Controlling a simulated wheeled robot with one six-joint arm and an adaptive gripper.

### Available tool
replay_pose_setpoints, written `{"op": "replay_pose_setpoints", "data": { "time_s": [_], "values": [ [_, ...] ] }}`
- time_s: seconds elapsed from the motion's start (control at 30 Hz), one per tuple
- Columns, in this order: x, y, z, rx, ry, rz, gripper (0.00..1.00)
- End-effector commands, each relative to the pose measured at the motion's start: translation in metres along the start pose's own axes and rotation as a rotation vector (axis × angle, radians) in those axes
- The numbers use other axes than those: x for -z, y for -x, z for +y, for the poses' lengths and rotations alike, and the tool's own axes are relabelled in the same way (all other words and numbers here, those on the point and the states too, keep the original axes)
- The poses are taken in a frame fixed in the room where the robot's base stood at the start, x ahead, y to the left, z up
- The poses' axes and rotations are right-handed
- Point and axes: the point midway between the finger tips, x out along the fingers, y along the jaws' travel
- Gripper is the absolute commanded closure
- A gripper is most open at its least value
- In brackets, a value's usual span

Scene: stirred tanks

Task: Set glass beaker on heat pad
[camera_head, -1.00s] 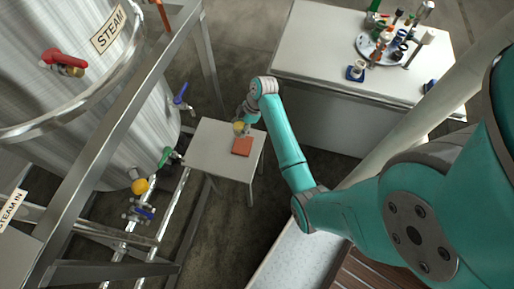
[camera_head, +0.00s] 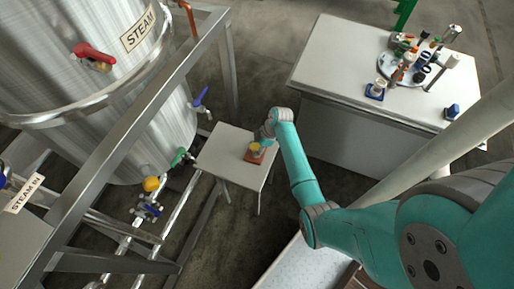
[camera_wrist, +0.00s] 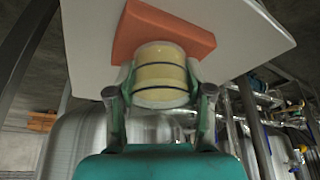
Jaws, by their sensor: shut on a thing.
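The glass beaker (camera_head: 256,147) holds something yellow and sits between the fingers of my gripper (camera_head: 264,141) over the small table. In the wrist view the beaker (camera_wrist: 161,75) is clasped between both fingers of my gripper (camera_wrist: 162,98). The heat pad (camera_head: 250,158) is a flat orange-red square on the table. It also shows in the wrist view (camera_wrist: 138,32), directly behind the beaker's far end. The beaker overlaps the pad in both views. I cannot tell whether its base touches the pad.
The small table (camera_head: 222,152) is otherwise bare. A steel tank (camera_head: 95,90) with valves and a frame stands to its left. A larger white table (camera_head: 335,75) at the right carries a round tray of bottles and a blue-based item (camera_head: 375,91).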

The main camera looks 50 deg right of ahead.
Motion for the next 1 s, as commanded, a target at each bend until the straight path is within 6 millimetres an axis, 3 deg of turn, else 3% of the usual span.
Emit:
{"op": "replay_pose_setpoints", "data": {
  "time_s": [0.27,0.3,0.37,0.4,0.77,1.0],
  "values": [
    [-0.001,-0.002,0.0,0.0,0.0,0.0,0.93],
    [-0.001,-0.002,0.0,0.0,0.0,0.0,0.41],
    [-0.001,-0.002,0.0,0.0,0.0,0.0,0.26],
    [-0.001,-0.002,0.0,0.0,0.0,0.0,0.23],
    [0.001,0.002,0.0,-0.001,0.0,0.0,0.23],
    [0.0,0.036,0.001,-0.005,-0.001,0.0,0.23]
  ]
}}
